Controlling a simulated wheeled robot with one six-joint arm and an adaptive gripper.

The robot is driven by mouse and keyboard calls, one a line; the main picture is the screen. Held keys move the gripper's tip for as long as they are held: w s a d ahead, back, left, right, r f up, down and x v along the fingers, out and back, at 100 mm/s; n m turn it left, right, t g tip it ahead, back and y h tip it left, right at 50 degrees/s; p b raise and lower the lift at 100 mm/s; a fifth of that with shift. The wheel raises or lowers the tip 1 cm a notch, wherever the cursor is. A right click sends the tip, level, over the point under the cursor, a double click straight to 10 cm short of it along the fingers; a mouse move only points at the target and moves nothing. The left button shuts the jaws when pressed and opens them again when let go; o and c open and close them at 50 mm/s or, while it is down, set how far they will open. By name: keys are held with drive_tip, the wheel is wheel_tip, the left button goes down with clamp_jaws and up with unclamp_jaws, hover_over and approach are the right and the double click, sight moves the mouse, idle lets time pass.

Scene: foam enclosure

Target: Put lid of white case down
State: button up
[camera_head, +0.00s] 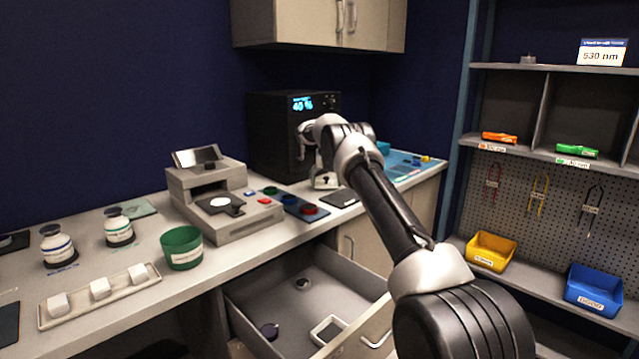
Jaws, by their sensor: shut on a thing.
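My gripper (326,181) is small in the view, at the far end of my arm, low over the bench in front of the black box. It is shut on a small pale thing, which I take to be the lid of the white case; its outline is too small and too covered to make out. I cannot pick out the white case itself with certainty. My arm hides part of the bench around the gripper.
A black box (270,135) with a lit display stands behind. A light grey instrument (232,222) with a raised flap stands left, beside coloured round pieces. A dark flat pad (341,198) lies near the gripper. An open drawer (255,290) juts out below. Shelves stand right.

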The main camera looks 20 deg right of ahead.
drive_tip(key=shift+f, duration=0.2)
drive_tip(key=o, duration=0.8)
